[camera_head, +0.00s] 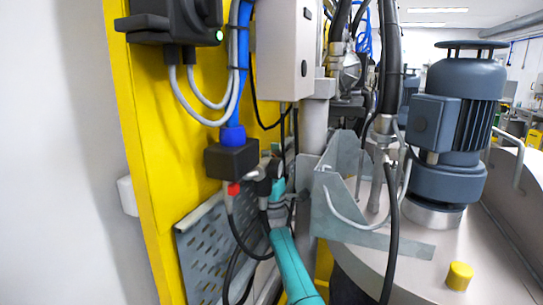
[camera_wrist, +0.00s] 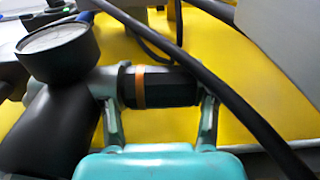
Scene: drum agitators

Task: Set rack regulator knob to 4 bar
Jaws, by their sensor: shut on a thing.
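The regulator knob (camera_wrist: 172,88) is a black cylinder with an orange band at its left end, seen in the wrist view against a yellow panel. My gripper (camera_wrist: 160,103) has one finger on each side of it, closed on the knob. A round pressure gauge (camera_wrist: 57,47) with a pale dial stands left of the knob; its dial is seen at a steep slant and the reading is not legible. In the head view my gripper (camera_head: 272,184) is at the regulator on the yellow rack, and the knob is mostly hidden there.
A black cable (camera_wrist: 205,75) crosses in front of the knob's right side in the wrist view. In the head view a black block (camera_head: 231,158) with a blue hose sits above my gripper. A grey perforated plate (camera_head: 205,250) is at the left; a drum with a motor (camera_head: 455,125) stands right.

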